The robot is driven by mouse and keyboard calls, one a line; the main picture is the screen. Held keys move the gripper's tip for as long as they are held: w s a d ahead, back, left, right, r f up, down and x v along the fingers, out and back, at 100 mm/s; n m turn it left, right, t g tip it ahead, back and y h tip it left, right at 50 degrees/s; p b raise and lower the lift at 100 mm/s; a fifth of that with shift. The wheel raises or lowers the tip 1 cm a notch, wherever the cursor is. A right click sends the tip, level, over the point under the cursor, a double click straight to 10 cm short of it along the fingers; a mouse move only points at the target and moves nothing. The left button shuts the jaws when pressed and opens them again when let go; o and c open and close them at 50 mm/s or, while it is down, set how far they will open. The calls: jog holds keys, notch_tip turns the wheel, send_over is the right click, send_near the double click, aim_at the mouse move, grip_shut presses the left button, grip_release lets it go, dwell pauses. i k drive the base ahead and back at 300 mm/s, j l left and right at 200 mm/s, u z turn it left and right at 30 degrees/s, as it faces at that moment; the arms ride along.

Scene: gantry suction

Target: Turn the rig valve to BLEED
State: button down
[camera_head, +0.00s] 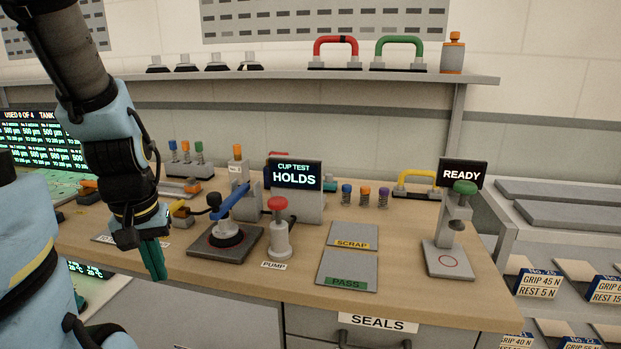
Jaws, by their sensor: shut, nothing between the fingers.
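A test rig stands mid-bench on a dark square base (204,245), with a black cup on it. A blue lever (236,196) with a black knob slants across the top of the rig; it looks like the valve handle, but I cannot read any position marks or BLEED lettering. The display (294,175) behind it reads "CUP TEST HOLDS". A red-topped pump (279,228) stands at the rig's right. My gripper (153,262) points down at the left of the rig, apart from it. Its green fingers are shut and empty.
SCRAP (354,235) and PASS (347,270) plates lie right of the pump. A press with a green knob (464,188) stands farther right under a READY display (461,173). Small coloured parts and a yellow handle (416,178) line the back. The front right bench is clear.

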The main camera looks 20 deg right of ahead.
aim_at(179, 203)
jog(key=z, duration=0.7)
jog(key=u, duration=0.45)
jog(key=l+u, duration=0.15)
jog(key=u, duration=0.3)
jog(key=k+l+u, duration=0.1)
jog(key=u, duration=0.3)
jog(key=k+l+u, duration=0.1)
jog(key=u, duration=0.35)
jog(key=k+l+u, duration=0.15)
jog(key=u, duration=0.3)
jog(key=k+l+u, duration=0.15)
jog(key=k+u, duration=0.3)
jog(key=k, duration=0.55)
